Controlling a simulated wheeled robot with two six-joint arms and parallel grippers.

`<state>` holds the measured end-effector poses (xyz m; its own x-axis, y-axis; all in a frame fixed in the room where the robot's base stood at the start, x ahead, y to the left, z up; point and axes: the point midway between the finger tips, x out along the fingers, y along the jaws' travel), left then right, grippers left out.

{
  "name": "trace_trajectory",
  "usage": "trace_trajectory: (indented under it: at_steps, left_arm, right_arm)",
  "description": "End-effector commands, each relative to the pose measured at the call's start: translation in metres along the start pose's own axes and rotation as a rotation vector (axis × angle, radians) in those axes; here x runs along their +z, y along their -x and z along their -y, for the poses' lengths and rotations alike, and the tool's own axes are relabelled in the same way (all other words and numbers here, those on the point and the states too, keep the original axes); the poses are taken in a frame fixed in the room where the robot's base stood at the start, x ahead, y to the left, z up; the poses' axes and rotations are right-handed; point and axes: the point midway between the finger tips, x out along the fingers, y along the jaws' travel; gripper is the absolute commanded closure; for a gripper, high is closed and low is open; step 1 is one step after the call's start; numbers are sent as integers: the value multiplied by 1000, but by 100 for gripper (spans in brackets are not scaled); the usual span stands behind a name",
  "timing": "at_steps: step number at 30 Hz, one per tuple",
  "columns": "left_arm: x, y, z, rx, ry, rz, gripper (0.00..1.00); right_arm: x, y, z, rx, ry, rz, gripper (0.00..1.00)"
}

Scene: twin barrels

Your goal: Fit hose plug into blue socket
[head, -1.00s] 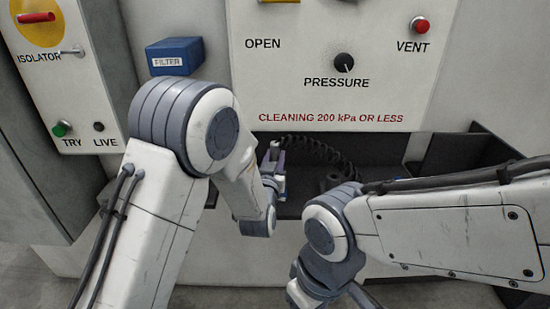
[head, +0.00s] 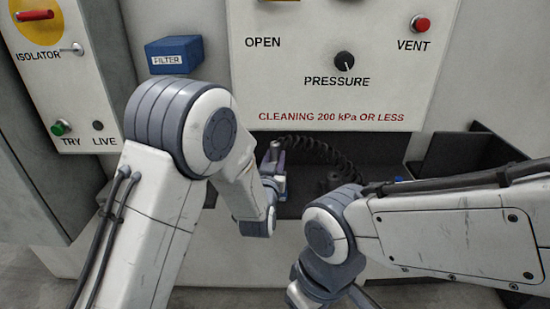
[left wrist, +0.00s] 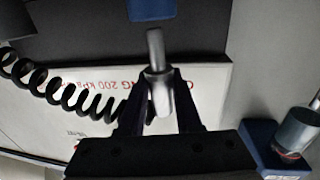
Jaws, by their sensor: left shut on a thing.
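The hose plug (left wrist: 158,88), a pale metal piece with a narrow round stem, sits between the fingers of my left gripper (left wrist: 158,108) in the left wrist view. The gripper is shut on it, and the stem points toward the top of that view. A blue block (left wrist: 152,9), perhaps the blue socket, is cut off at the top edge, a little apart from the stem's end. In the head view my left gripper (head: 275,172) is small and partly hidden by my left forearm, in front of the dark recess. My right gripper's fingers do not show.
A black coiled hose (left wrist: 62,94) runs beside the left gripper; it also shows in the head view (head: 312,148). A metal cylinder (left wrist: 300,130) stands by another blue block at lower right. The white control panel (head: 290,80) and blue filter box (head: 174,54) are above.

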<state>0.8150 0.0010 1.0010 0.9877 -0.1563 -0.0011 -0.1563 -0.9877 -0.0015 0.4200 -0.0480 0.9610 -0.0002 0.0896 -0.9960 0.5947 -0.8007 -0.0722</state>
Motion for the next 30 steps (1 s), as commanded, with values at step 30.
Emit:
trace_trajectory:
  at_steps: [30]
  left_arm:
    - [27,0,0,0,0,-1,100]
  right_arm:
    - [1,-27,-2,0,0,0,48]
